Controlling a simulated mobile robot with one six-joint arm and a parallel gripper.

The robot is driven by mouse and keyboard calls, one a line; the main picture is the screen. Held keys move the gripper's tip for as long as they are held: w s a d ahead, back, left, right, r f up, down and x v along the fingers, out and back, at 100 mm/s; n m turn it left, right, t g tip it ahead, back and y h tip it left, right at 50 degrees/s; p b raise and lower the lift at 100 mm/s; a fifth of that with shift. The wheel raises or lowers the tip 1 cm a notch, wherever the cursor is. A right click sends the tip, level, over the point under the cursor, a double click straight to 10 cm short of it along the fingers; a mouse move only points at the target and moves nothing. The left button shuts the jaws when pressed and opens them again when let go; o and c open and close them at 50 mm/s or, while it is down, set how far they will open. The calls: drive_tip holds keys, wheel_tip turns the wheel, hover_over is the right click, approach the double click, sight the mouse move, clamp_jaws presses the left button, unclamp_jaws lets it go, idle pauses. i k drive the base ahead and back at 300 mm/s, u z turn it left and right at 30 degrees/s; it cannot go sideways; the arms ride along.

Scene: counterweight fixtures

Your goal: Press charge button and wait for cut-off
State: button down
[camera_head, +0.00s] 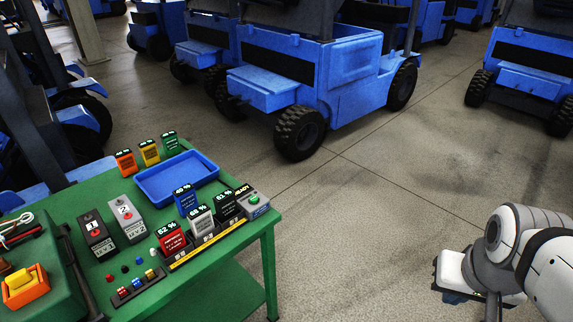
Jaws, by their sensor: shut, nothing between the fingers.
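A grey charger unit (253,204) with a green button (254,199) stands at the right end of a yellow-edged dock (210,244) on the green table. A small READY display (242,191) shows beside the button. In the dock stand a red battery (172,240), a white battery (201,222) and a black battery (226,206), with percentage readouts on top. A blue battery (186,201) stands just behind. My gripper (460,296) is at the lower right, over the floor, well apart from the table. It is shut and empty; its fingertips are mostly hidden.
Blue forklifts (325,80) stand behind. Floor between table and gripper is clear.

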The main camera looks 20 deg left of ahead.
sight(253, 199)
drive_tip(key=u, duration=1)
drive_tip(key=i, duration=1)
